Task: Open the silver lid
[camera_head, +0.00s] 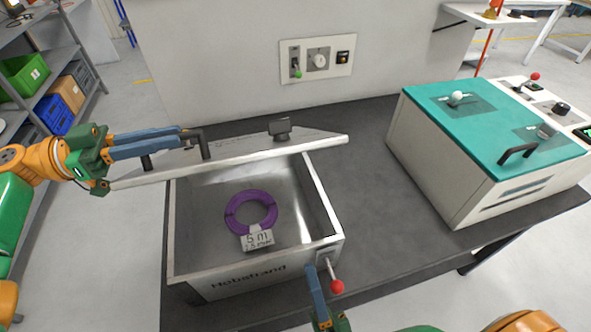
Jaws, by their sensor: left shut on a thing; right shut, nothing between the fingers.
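The silver lid (245,153) stands raised and tilted at the back of the silver box (329,210), so the box is open. Its dark handle (204,143) is at the left part of the lid. My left gripper (196,136) comes in from the left with its blue fingers shut on the handle. A purple cable reel (251,212) with a white label lies inside the box. My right gripper (312,272) is shut and empty at the box's front right corner, beside a lever with a red knob (337,287). I cannot tell whether it touches the box.
A machine with a teal lid (480,110) stands on the right of the dark table (370,200). The table between it and the box is clear. A wall panel with switches (317,59) is behind. Shelves with bins (60,60) stand at the left.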

